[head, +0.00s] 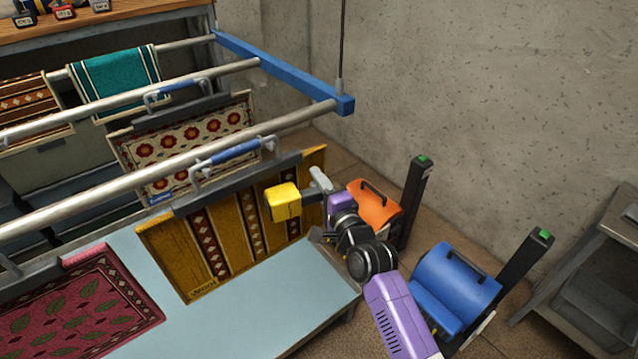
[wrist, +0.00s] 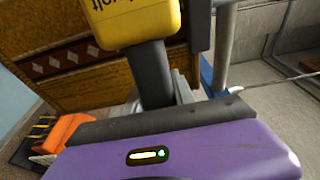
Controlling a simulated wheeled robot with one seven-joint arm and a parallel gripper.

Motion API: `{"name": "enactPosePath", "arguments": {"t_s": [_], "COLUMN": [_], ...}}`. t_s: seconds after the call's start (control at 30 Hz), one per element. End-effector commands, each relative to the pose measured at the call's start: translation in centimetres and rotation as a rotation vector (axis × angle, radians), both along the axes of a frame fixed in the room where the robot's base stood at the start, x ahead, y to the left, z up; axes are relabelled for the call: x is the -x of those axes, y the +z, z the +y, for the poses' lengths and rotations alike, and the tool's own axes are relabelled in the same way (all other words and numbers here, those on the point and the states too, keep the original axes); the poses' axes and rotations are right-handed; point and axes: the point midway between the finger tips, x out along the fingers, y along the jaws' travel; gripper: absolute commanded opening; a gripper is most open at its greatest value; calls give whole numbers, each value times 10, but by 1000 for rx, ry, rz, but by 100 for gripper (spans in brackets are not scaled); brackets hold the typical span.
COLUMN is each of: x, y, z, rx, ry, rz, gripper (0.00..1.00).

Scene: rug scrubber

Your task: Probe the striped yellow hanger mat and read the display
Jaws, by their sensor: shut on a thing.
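The striped yellow mat (head: 240,225) hangs below a rail from a dark hanger bar with a blue handle (head: 236,152). It has dark stripes with pale diamonds. In the wrist view the mat (wrist: 95,85) fills the upper left. My gripper (head: 320,190) is shut on the dark handle of a yellow-headed meter (head: 283,202), in front of the mat's right part. In the wrist view the meter's yellow head (wrist: 140,22) is at the top, its handle running down into the grip. I cannot tell whether it touches the mat. No display reading shows.
A pale blue table (head: 265,300) lies below the mat, with a red leaf-patterned mat (head: 75,310) on the left. An orange machine (head: 375,203) and a blue machine (head: 450,285) stand on the right. A blue frame beam (head: 280,68) and other hanging mats are behind.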

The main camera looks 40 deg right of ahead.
Motion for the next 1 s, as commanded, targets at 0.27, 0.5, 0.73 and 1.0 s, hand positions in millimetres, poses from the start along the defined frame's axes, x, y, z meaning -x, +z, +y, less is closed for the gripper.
{"name": "enactPosePath", "arguments": {"t_s": [0.27, 0.5, 0.73, 1.0], "x": [-6, -10, -14, -19], "y": [1, 1, 1, 2], "z": [0, 0, 0, 0], "rx": [-1, -1, -1, 0], "ry": [0, 0, 0, 1], "rz": [-2, -2, -1, -3], "gripper": [0, 0, 0, 0]}}
